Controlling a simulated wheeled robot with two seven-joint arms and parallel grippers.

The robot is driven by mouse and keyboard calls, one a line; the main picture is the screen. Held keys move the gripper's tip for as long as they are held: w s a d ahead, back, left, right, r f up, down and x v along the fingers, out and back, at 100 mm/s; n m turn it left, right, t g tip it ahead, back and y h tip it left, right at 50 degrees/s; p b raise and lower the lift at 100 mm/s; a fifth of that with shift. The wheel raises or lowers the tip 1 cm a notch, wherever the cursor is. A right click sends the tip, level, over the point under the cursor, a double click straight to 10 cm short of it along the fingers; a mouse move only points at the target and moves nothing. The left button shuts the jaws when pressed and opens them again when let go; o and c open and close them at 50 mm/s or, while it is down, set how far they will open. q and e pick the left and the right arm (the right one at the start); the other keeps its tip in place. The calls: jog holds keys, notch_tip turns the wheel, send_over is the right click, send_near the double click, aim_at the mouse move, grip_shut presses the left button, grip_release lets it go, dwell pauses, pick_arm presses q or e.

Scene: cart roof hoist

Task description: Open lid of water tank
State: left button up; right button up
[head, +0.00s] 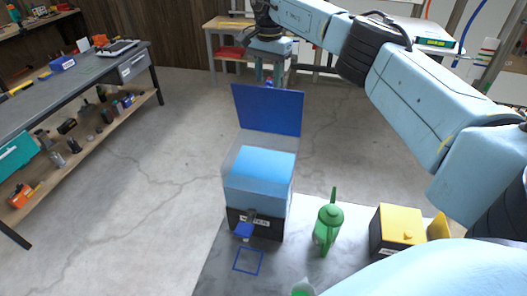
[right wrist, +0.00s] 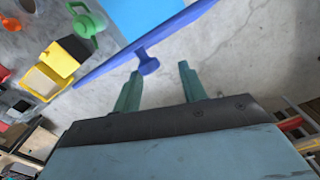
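The water tank (head: 258,195) stands on the grey table, with clear walls, blue water inside and a black base. Its blue lid (head: 268,110) stands upright at the tank's back edge, so the tank top is open. My right gripper (head: 269,80) is behind the lid's upper edge, fingers pointing down. In the right wrist view the lid (right wrist: 135,47) shows nearly edge-on with a blue knob (right wrist: 148,65). The open fingers (right wrist: 158,74) are apart, with the knob between and just beyond their tips, not gripped. My left gripper is not in view.
A blue tap (head: 244,231) is on the tank's front, above a blue square outline (head: 248,261) on the table (head: 218,272). A green watering can (head: 328,225) and a yellow-and-black box (head: 398,228) stand to the right. A workbench (head: 75,85) is at the left; the floor between is clear.

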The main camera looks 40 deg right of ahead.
dwell(0.3)
notch_tip(320, 180, up, 8)
dwell(0.7)
jog(key=shift+d+f, duration=0.1)
dwell(0.4)
